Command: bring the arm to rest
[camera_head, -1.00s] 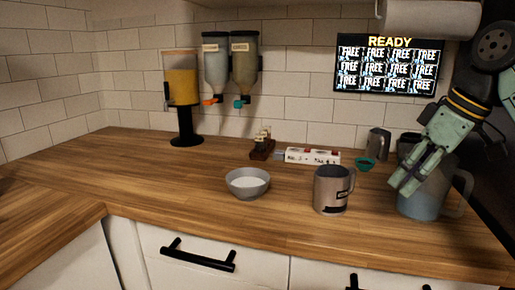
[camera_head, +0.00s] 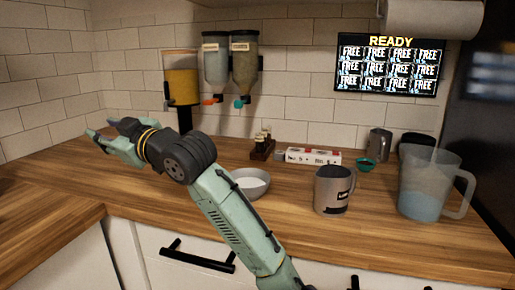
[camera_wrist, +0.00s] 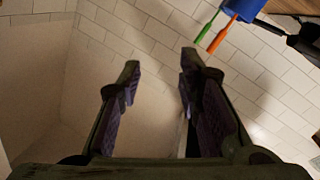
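My gripper (camera_head: 108,137) is at the left in the head view, above the wooden counter (camera_head: 60,190), pointing left. My arm reaches up to it from the bottom middle and hides part of the grey bowl (camera_head: 252,182). In the wrist view my gripper (camera_wrist: 160,75) has its two fingers apart, with nothing between them.
A grey mug (camera_head: 331,190) and a clear pitcher (camera_head: 430,185) with bluish liquid stand on the right of the counter. A yellow-filled dispenser (camera_head: 181,85) stands behind my gripper. A white box (camera_head: 312,156) and teal cup (camera_head: 365,165) are further back. The left counter is clear.

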